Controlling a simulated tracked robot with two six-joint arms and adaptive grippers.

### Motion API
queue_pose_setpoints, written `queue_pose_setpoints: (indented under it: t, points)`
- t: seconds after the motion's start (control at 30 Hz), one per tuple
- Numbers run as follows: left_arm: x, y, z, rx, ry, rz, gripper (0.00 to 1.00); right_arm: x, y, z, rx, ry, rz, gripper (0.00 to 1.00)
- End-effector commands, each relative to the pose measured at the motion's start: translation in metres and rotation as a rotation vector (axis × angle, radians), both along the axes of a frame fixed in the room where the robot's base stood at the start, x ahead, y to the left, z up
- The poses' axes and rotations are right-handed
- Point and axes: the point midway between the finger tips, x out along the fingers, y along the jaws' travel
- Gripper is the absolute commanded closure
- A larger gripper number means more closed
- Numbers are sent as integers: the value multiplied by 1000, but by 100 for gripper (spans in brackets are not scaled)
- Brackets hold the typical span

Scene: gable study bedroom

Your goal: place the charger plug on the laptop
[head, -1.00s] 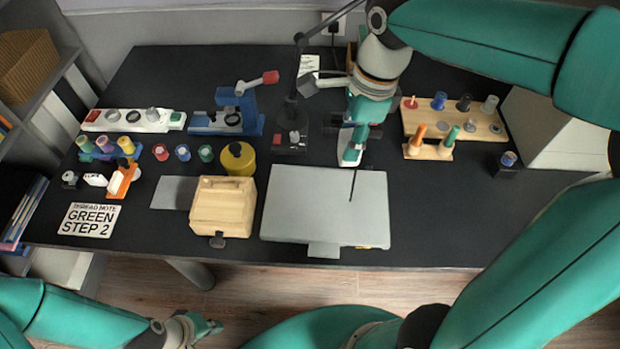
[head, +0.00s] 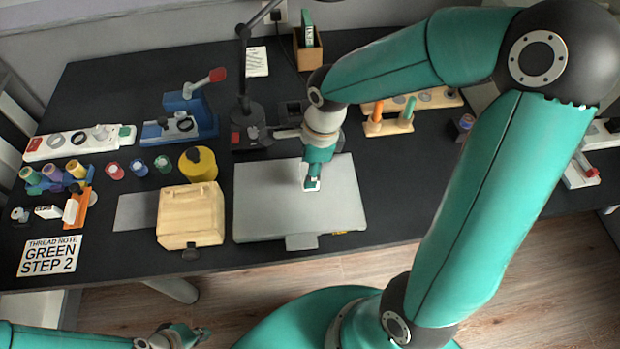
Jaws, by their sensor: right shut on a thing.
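The laptop (head: 270,205) is a flat grey slab lying closed on the dark desk near its front edge, in the middle of the head view. My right gripper (head: 312,183) points down over the right half of the laptop. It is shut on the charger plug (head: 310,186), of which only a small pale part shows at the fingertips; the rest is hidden. I cannot tell whether the plug touches the laptop. My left gripper (head: 190,336) is low in front of the desk, away from the laptop; its jaws are too small to read.
A wooden box (head: 190,215) stands just left of the laptop, with a yellow round container (head: 198,163) behind it. A black lamp (head: 245,80) rises behind the laptop. A wooden peg rack (head: 395,125) is behind to the right. Left are spools and a note card (head: 50,256).

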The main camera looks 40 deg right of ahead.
Motion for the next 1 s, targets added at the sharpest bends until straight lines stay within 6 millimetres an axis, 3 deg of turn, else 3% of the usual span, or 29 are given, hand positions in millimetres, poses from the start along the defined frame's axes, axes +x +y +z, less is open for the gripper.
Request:
queue_pose_setpoints:
  t: [0.3, 0.73, 0.77, 0.9, 1.0]
  points:
    - [0, 0, -3, 0, 0, 0, 100, 0, 0, -39, 0, 2, 0, 100]
    - [0, 0, -8, 0, 0, 0, 100, 1, 1, -46, 0, -2, 2, 100]
    - [0, 0, -6, 0, 0, 0, 100, 0, 1, -44, 1, -1, 2, 56]
    - [0, 0, -5, 0, 0, 0, 100, 0, 1, -44, 1, -1, 2, 36]
    - [0, 0, -5, 0, 0, 0, 100, 0, 1, -44, 1, -1, 2, 36]
